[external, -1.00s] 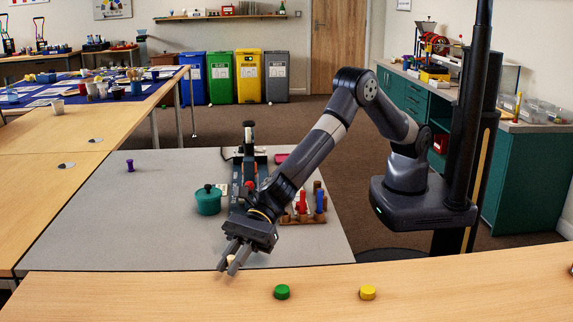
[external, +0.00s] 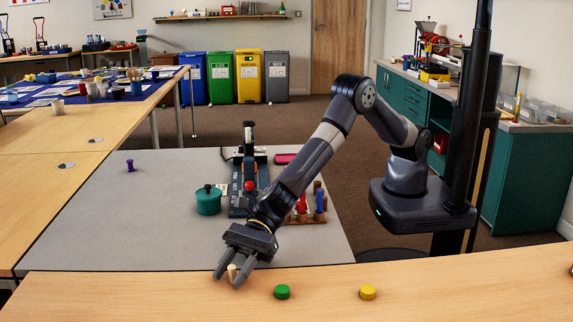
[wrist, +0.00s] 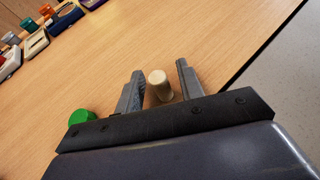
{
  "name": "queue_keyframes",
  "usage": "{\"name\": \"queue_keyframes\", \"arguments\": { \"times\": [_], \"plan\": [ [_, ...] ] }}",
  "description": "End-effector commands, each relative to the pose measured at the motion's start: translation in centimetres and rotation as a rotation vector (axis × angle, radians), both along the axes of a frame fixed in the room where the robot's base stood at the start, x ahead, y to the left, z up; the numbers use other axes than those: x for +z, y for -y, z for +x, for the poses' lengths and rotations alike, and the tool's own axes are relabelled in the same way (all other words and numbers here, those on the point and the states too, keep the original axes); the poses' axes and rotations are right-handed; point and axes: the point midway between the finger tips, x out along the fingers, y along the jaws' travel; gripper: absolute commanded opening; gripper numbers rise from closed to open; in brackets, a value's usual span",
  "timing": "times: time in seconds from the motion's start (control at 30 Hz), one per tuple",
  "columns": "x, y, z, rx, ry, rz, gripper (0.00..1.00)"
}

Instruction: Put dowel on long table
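The pale wooden dowel (external: 232,271) stands upright at the far edge of the front wooden long table (external: 440,292), left of the green disc. My gripper (external: 228,280) is low over that table, with one finger on each side of the dowel. In the wrist view, the dowel (wrist: 160,86) sits between the fingers of my gripper (wrist: 160,82), with narrow gaps beside it, so the fingers look open around it. The dowel's foot is partly hidden, but it appears to rest on the wood.
A green disc (external: 282,292) and a yellow disc (external: 367,292) lie on the long table to the right. Behind, the grey table (external: 110,225) holds a teal pot (external: 208,201), a dark device (external: 248,190), a peg board (external: 305,215) and a purple peg (external: 130,165).

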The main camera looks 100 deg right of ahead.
Motion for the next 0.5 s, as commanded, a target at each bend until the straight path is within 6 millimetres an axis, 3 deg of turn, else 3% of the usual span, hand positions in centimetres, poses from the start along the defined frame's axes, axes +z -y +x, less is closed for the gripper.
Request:
{"name": "queue_keyframes", "arguments": {
  "times": [0.23,0.5],
  "plan": [
    [0.6,0.1,0.0,0.000,-0.001,0.001,0.36],
    [1.8,3.2,-2.0,-0.002,-0.001,0.002,0.36]
  ]
}}
